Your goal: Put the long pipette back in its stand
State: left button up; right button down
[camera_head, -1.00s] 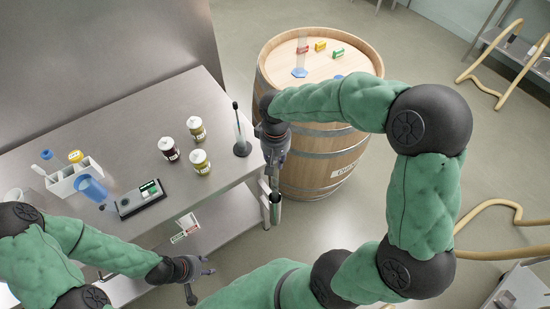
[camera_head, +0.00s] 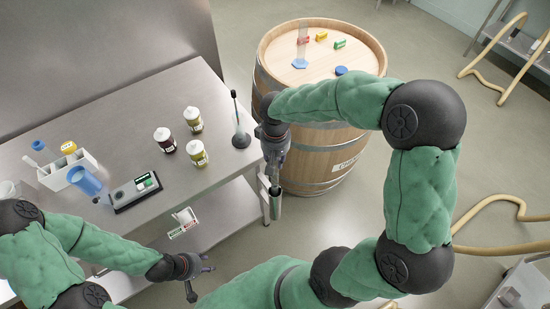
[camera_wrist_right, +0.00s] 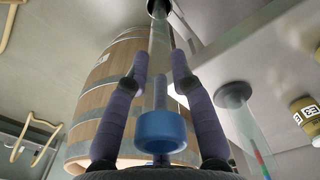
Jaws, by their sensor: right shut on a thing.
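The long pipette (camera_wrist_right: 158,50) is a clear slim tube with a blue ring-like end (camera_wrist_right: 160,130) close to my right wrist camera. My right gripper (camera_head: 274,172) is shut on it, with a finger on each side. The gripper is just above the stand (camera_head: 275,206), a narrow steel tube at the table's front right corner. In the right wrist view the pipette's far end meets the stand's dark mouth (camera_wrist_right: 157,8); how deep it sits I cannot tell. My left gripper (camera_head: 203,276) is open and empty, in front of the table.
A clear cylinder on a dark base (camera_head: 240,140) with a dark rod stands near the table's right edge. A wooden barrel (camera_head: 320,150) is close behind my right gripper.

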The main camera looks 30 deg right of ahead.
notch_tip(320, 180, down, 6)
jog(key=b, duration=0.4)
jog(key=shift+f, duration=0.25)
dwell(0.5)
jog(key=c, duration=1)
grip_release()
jog(key=shift+r, duration=0.1)
notch_tip(320, 180, up, 12)
jog(key=shift+f, duration=0.1)
jog(key=shift+s, duration=0.1)
